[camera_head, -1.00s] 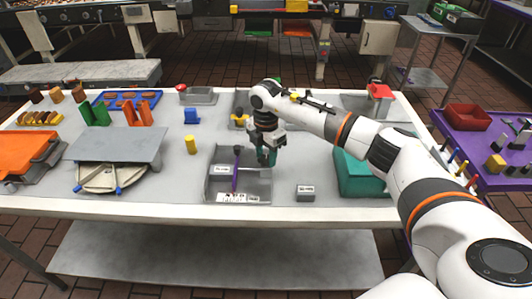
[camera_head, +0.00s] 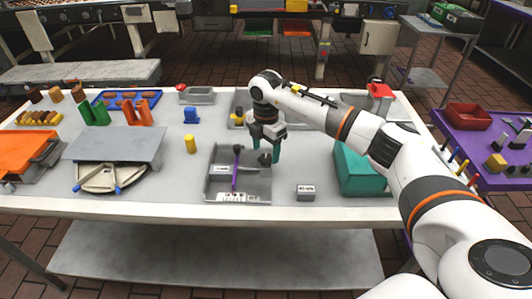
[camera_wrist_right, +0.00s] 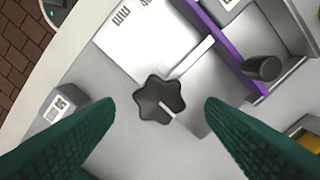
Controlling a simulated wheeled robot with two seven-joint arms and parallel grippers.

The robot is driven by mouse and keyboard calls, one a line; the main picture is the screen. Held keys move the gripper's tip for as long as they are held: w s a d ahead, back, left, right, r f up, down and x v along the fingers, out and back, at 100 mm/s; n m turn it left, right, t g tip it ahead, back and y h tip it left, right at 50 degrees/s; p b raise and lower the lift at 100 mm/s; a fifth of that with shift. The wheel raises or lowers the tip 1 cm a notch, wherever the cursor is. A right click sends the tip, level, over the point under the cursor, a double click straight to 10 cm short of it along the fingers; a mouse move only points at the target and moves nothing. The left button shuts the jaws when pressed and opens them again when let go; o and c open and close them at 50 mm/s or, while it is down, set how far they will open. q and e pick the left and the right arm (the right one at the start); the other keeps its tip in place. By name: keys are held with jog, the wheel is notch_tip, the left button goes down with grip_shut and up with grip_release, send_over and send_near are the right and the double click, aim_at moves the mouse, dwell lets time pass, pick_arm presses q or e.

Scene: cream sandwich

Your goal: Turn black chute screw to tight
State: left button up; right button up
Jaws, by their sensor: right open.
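The black chute screw (camera_wrist_right: 160,98) is a dark star-shaped knob with a short white mark, seen from above in the right wrist view. In the head view the knob (camera_head: 264,158) shows small at the right side of the grey chute tray (camera_head: 210,182). My right gripper (camera_head: 264,148) is open above the tray. In the wrist view its two green fingers stand left and right of the knob, with clear gaps on both sides. My left gripper is not in view.
A purple divider (camera_head: 236,168) and a dark cylinder (camera_wrist_right: 263,68) are in the tray. The table front is clear.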

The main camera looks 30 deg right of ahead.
aim_at(266, 158)
notch_tip(266, 158, up, 10)
jog(key=b, duration=0.2)
dwell(0.5)
